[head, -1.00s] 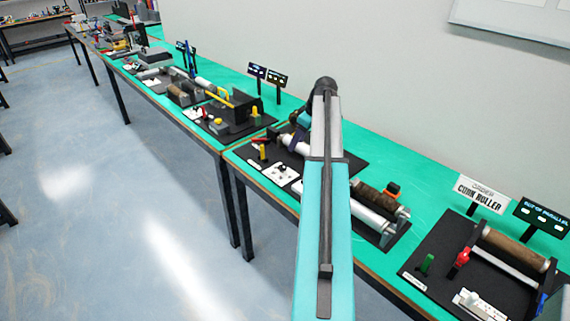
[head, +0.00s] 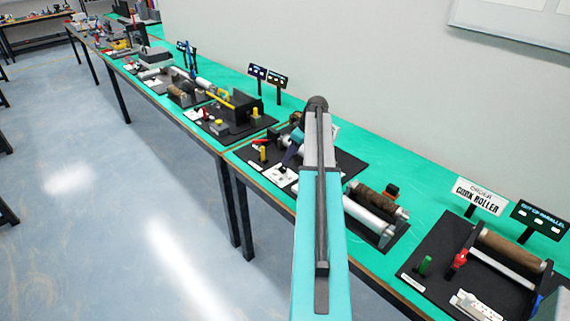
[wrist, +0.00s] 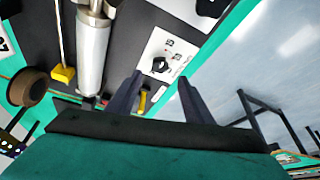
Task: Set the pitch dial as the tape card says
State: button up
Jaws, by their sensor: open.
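A black dial knob (wrist: 160,65) sits on a white plate (wrist: 182,47) with small dark marks too small to read. The plate also shows near the front table edge in the head view (head: 280,177). My gripper (wrist: 160,76) is open, its two dark fingers pointing toward the plate, one on each side of the knob in the picture. I cannot tell if they touch it. In the head view my gripper (head: 290,160) is above the plate, partly hidden by my arm. A white card (wrist: 3,46) with cut-off dark figures shows at the left edge; I cannot tell if it is the tape card.
A silver roller (wrist: 91,60) lies left of the plate, with a yellow-ended rod (wrist: 63,73) and a brown roll (wrist: 28,90) beyond. A yellow peg (head: 264,152) stands near the plate. A cork roller sign (head: 482,195) and a dark display (head: 541,219) stand right.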

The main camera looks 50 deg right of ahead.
aim_at(284, 167)
jog(key=shift+p+x, duration=1.1)
jog(key=shift+x, duration=2.7)
jog(key=shift+d, duration=0.1)
jog(key=c, duration=1)
